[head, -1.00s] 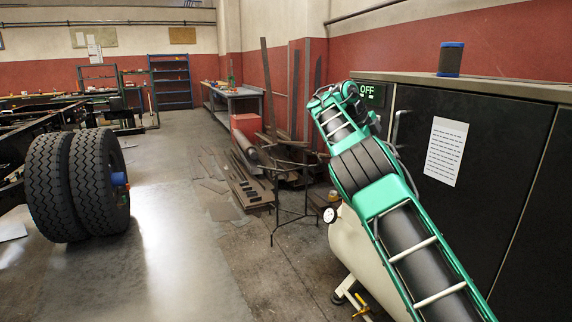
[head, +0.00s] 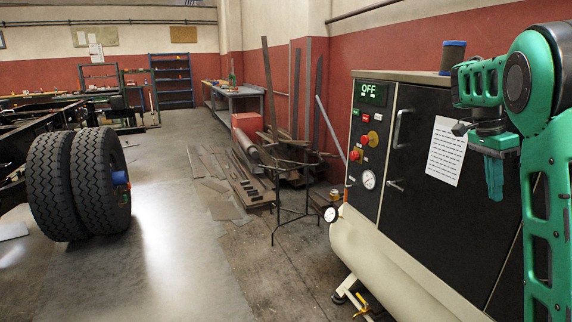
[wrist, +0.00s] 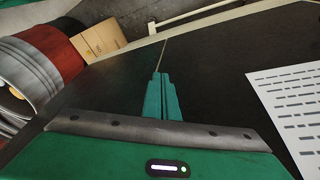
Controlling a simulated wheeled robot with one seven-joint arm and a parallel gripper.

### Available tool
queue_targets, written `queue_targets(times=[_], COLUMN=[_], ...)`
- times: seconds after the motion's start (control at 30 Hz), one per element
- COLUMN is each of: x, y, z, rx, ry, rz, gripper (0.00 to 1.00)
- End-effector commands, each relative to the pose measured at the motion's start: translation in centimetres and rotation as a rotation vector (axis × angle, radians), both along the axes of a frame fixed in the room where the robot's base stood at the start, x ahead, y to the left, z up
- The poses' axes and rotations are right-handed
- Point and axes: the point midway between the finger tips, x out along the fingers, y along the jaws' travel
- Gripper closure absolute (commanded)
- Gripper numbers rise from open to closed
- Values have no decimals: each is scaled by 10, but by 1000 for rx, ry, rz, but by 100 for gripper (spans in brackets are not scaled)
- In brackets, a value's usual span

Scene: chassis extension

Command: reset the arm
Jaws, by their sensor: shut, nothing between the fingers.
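My gripper (head: 494,194) is at the right of the head view, pointing down in front of the black cabinet doors of the compressor (head: 425,215). My green arm folds above it and runs down the right edge. In the wrist view the two green fingers (wrist: 160,78) are together, shut and empty. They show against a dark surface. Whether they touch it I cannot tell; nothing is seen held.
A blue-topped can (head: 452,58) stands on top. Open floor (head: 170,240) lies left; dual tyres (head: 75,185) stand beyond.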

Motion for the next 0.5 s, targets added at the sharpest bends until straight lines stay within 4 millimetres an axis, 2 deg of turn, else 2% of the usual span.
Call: queue_targets(times=[0.03,0.27,0.5], x=[-22,-108,-194], y=[-4,0,29], z=[-2,-24,-54], rx=[33,156,252], ry=[9,43,44], rz=[40,282,562], gripper=[100,100,100])
